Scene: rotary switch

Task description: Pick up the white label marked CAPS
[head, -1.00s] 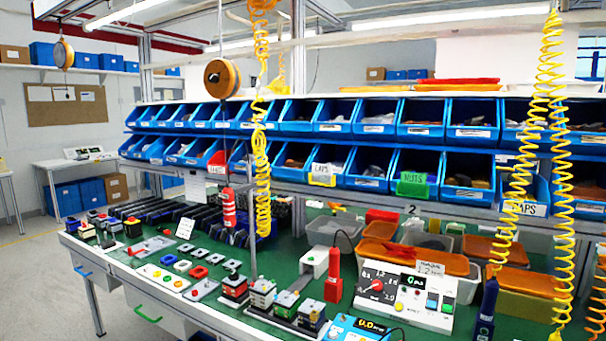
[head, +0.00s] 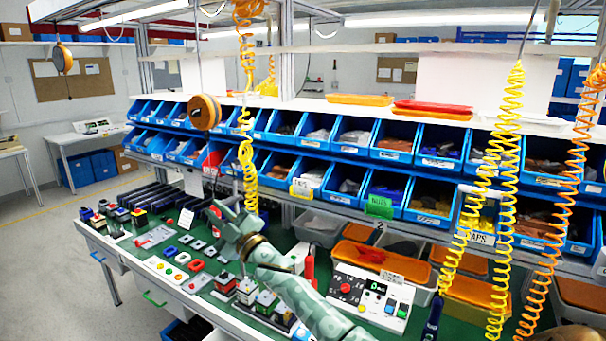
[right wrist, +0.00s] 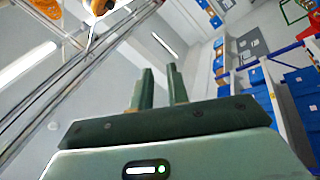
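The white label (head: 481,238) hangs on the front of a blue bin with yellow parts in the lower row at the right. Its first letter is covered by a yellow coiled hose, so only "APS" reads. My right gripper (head: 222,212) is raised over the left part of the green bench, far left of the label. In the right wrist view its two fingers (right wrist: 160,88) stand apart with a narrow empty gap, pointing toward the ceiling and wall. The label is not visible there. My left gripper is not in view.
Yellow coiled hoses (head: 503,160) and an orange one (head: 570,200) hang before the right bins. A green label (head: 379,206) and yellow label (head: 302,188) mark other bins. Orange-lidded boxes (head: 480,292) and a meter panel (head: 372,295) stand on the bench below.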

